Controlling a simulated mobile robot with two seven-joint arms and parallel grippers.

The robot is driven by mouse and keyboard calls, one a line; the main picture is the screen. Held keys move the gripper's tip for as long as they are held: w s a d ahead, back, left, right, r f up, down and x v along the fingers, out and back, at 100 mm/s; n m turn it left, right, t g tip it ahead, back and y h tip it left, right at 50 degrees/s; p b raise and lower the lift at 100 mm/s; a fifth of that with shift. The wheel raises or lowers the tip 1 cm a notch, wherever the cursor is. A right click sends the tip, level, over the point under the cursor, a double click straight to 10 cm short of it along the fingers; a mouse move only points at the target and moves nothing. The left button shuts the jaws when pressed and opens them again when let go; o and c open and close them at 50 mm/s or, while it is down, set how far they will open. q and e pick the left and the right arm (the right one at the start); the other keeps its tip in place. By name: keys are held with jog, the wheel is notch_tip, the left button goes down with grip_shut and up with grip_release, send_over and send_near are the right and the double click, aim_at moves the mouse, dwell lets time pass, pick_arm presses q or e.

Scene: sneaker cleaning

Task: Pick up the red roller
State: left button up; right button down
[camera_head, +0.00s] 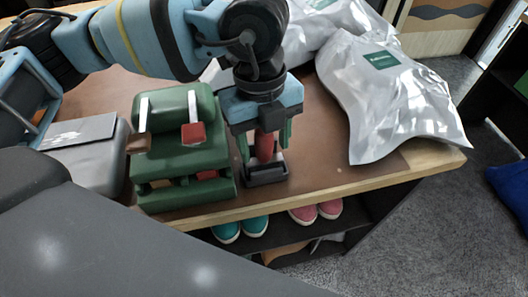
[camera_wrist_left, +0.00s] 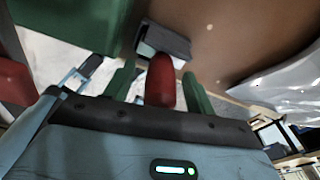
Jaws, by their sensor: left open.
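The red roller (camera_head: 265,146) stands upright in a small dark grey holder (camera_head: 266,178) near the table's front edge, right of the green machine. My left gripper (camera_head: 265,140) points down over it, its fingers on either side of the roller. In the left wrist view the roller (camera_wrist_left: 160,82) sits between two green fingers, with the dark holder (camera_wrist_left: 165,40) beyond it. Gaps show on both sides, so the gripper (camera_wrist_left: 160,85) is open and not closed on the roller. The roller's top is hidden by the gripper in the head view. My right gripper is not in view.
A green machine (camera_head: 178,115) with red and brown parts stands close to the left. A grey box (camera_head: 98,172) is farther left. Silver bags (camera_head: 385,90) lie to the right on the brown table (camera_head: 310,172). Teal shoes (camera_head: 255,226) and pink shoes (camera_head: 303,214) sit on a shelf below.

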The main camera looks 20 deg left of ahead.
pick_arm(q)
jog(key=c, duration=1)
jog(key=shift+c, duration=0.2)
jog(key=shift+r, duration=0.1)
notch_tip(320, 180, up, 10)
jog(key=shift+f, duration=0.1)
